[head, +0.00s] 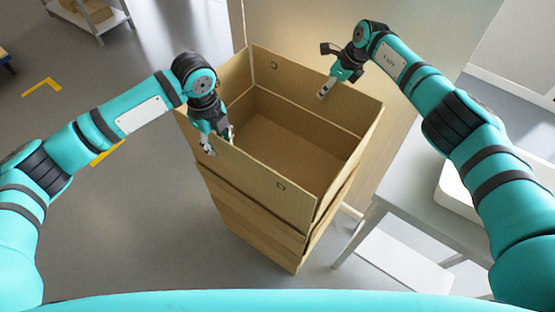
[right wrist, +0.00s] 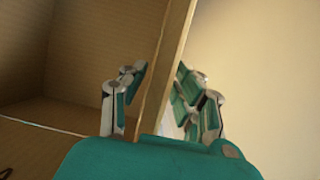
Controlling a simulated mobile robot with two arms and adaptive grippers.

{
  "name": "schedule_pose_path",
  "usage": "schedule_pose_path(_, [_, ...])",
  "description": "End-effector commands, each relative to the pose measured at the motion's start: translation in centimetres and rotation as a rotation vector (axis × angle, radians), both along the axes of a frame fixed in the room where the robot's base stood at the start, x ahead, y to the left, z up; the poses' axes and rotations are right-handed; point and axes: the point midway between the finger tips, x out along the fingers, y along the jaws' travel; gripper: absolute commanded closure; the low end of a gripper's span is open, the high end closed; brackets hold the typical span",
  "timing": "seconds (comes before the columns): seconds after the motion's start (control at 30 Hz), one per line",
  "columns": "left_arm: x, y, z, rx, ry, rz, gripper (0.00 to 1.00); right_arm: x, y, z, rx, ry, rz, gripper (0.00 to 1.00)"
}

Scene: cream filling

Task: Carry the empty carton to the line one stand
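The empty brown carton (head: 262,175) is open at the top and sits on other cardboard below it. Its inside looks bare. My left gripper (head: 218,142) is at its near left wall, fingers spread on either side of the top edge. My right gripper (head: 324,91) is at the far right wall. In the right wrist view, my right gripper's fingers (right wrist: 160,90) stand apart on both sides of the carton wall (right wrist: 166,65), with a small gap on the inner side. The line one stand cannot be made out for certain.
A grey table (head: 405,205) with a white object (head: 455,192) on it stands close at the right. A tall beige panel (head: 300,35) rises behind the carton. A shelf rack (head: 100,22) is at the far upper left. Grey floor (head: 110,235) lies open at the left, with yellow markings (head: 42,86).

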Motion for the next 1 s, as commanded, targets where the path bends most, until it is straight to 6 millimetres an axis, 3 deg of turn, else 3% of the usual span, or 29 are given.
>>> schedule_pose_path(0.3, [-0.02, -0.02, -0.16, 0.0, 0.0, 0.0, 0.69, 0.01, 0.04, -0.16, 0.0, 0.0, 0.0, 0.69])
schedule_pose_path(0.53, [-0.03, -0.03, -0.14, 0.0, 0.001, 0.0, 0.99, 0.01, 0.03, -0.13, 0.0, 0.0, 0.0, 0.99])
schedule_pose_path(1.0, [-0.01, -0.03, -0.12, -0.001, 0.001, 0.0, 1.0, 0.02, 0.02, -0.11, 0.0, 0.0, 0.0, 1.0])
